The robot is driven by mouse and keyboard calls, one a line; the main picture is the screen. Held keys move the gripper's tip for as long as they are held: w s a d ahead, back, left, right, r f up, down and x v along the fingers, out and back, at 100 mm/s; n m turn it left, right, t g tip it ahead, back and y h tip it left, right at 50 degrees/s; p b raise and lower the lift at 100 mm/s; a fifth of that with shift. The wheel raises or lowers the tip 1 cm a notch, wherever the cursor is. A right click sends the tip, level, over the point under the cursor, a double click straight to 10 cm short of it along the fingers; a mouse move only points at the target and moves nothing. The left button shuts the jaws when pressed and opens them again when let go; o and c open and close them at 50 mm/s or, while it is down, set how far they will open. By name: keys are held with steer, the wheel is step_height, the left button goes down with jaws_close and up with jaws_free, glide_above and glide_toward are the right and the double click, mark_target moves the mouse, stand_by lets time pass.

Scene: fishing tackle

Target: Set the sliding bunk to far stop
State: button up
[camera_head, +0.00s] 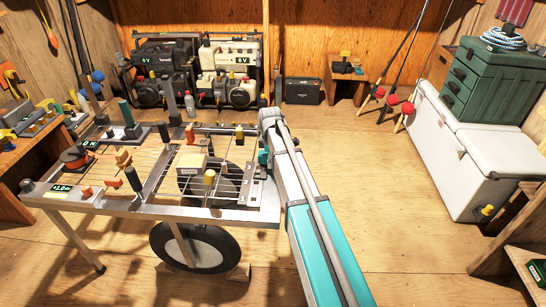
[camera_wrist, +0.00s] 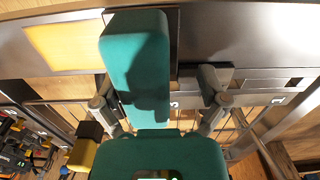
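A teal padded block (camera_wrist: 135,45), which looks like part of the sliding bunk, stands between the two fingers of my gripper (camera_wrist: 158,98) in the wrist view. The fingers are spread. A gap shows on the block's right; the left finger is close to its left side, and I cannot tell if they touch. In the head view my arm reaches over the right end of the metal trailer frame (camera_head: 150,203). A small teal piece (camera_head: 263,157) shows below my wrist there; I cannot tell whether it is the block or my gripper. The far stop cannot be made out.
A slotted steel plate (camera_wrist: 255,90) lies right of the block. A black-and-yellow knob (camera_wrist: 85,147) is near the left finger. A white cooler (camera_head: 455,150) is at the right; floor between is clear.

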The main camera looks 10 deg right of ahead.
steer(key=s, duration=0.2)
steer(key=shift+s+a, duration=0.4)
steer(key=shift+s+a+r+p, duration=0.1)
steer(key=shift+r+p, duration=0.65)
step_height(320, 180, up, 13)
steer(key=p, duration=1.3)
steer(key=s+a+m, duration=0.2)
steer(key=s+m, duration=0.3)
steer(key=s, duration=0.7)
steer(key=shift+s+m, duration=0.15)
steer(key=shift+m, duration=0.15)
steer(key=w+d+n, duration=0.2)
steer(key=w+n, duration=0.3)
steer(key=w, duration=0.8)
steer(key=shift+w+d+f+n+b, duration=0.25)
steer(key=shift+w+f+n+b, duration=0.05)
steer(key=shift+f+b, duration=0.05)
steer(key=shift+f, duration=0.15)
step_height(320, 180, down, 14)
steer(key=b, duration=1.3)
steer(key=shift+r+b, duration=0.25)
steer(key=shift+b, duration=0.15)
